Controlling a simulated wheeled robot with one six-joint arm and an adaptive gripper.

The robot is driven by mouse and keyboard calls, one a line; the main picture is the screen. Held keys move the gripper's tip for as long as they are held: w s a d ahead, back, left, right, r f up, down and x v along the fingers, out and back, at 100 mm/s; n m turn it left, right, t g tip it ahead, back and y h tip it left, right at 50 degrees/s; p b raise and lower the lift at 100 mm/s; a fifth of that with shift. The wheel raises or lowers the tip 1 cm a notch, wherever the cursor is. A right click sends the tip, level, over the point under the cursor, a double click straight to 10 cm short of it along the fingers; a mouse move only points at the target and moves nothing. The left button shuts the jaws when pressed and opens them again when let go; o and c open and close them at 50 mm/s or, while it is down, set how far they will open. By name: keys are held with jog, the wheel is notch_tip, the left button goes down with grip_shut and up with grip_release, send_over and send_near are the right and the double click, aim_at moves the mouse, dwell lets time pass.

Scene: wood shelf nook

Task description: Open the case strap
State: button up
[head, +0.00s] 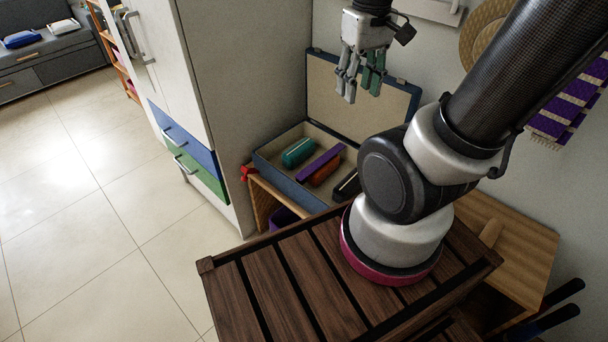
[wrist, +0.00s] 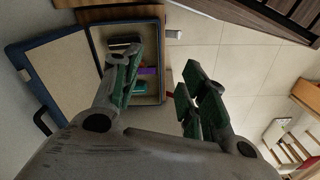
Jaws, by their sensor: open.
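A blue case (head: 272,180) with a cream lining stands against the wall, its lid (head: 335,92) raised and leaning back. It also shows at the upper left of the wrist view (wrist: 35,85), with a dark handle (wrist: 42,122) on the lid's edge. Inside lie a teal rolled item (head: 298,152), a purple bar (head: 320,162), a brown-orange item (head: 326,172) and a dark item (head: 347,185). I cannot make out a strap. My gripper (head: 361,86) is open and empty, above the case in the head view. In the wrist view its fingers (wrist: 160,72) are spread apart.
The case rests on a small wooden stand (head: 258,203) with a red bow (head: 247,173) near its corner. A white cabinet (head: 215,90) stands close on the left. A dark slatted wooden top (head: 290,285) lies in front. Tiled floor (head: 80,200) is clear to the left.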

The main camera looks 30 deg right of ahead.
jog(key=w+f+m+g, duration=0.15)
jog(key=w+f, duration=0.25)
jog(key=f, duration=0.4)
jog(key=w+f+m+g, duration=0.15)
jog(key=w+f, duration=0.25)
jog(key=f, duration=0.4)
jog(key=m+t, duration=0.2)
jog(key=m, duration=0.8)
send_over(301, 175)
jog(key=f, duration=2.2)
jog(key=shift+s, duration=0.25)
jog(key=shift+w+m+t, duration=0.2)
jog(key=shift+m+t, duration=0.1)
jog(key=shift+m, duration=0.2)
notch_tip(301, 175, down, 8)
jog(key=shift+r, duration=0.1)
grip_shut()
jog(key=shift+r, duration=0.1)
